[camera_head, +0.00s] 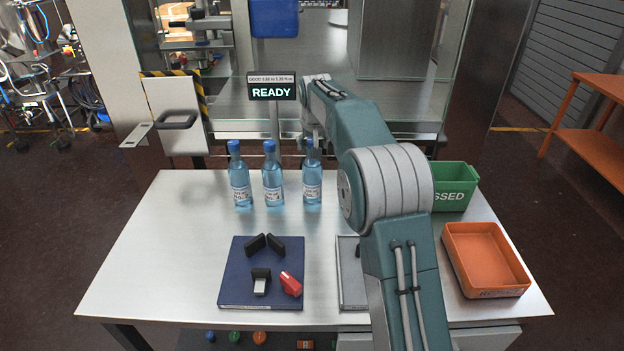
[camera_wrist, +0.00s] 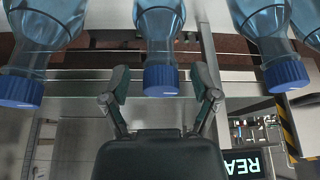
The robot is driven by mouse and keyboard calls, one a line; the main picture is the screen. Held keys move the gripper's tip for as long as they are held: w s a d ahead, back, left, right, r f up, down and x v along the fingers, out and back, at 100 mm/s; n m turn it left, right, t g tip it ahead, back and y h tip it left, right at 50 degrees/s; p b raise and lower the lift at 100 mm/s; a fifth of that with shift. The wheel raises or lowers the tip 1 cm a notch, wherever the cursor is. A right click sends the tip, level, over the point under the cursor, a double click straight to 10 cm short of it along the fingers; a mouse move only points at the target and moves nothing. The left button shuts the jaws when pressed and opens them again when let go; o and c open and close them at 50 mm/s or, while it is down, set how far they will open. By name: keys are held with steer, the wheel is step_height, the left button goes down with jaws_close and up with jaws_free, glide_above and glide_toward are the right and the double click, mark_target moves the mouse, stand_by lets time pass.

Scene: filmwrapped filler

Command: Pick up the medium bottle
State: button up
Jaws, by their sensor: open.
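My gripper (camera_head: 312,138) is at the top of the right one, partly hidden by my arm. In the wrist view bottles appear cap-down; one bottle (camera_wrist: 158,30) has its cap between my open fingers (camera_wrist: 163,84), apart from both. Other bottles flank it at left (camera_wrist: 45,35) and right (camera_wrist: 262,35).
A READY sign (camera_head: 272,92) stands behind the bottles. A blue board (camera_head: 236,292) with black parts and a red part (camera_head: 291,284) lies in front. A green bin (camera_head: 453,190) and orange tray (camera_head: 486,262) are at right. The table's left side is clear.

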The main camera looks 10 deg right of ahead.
mark_target(312, 172)
steer(key=x, duration=0.3)
steer(key=shift+s+f, duration=0.1)
jaws_close()
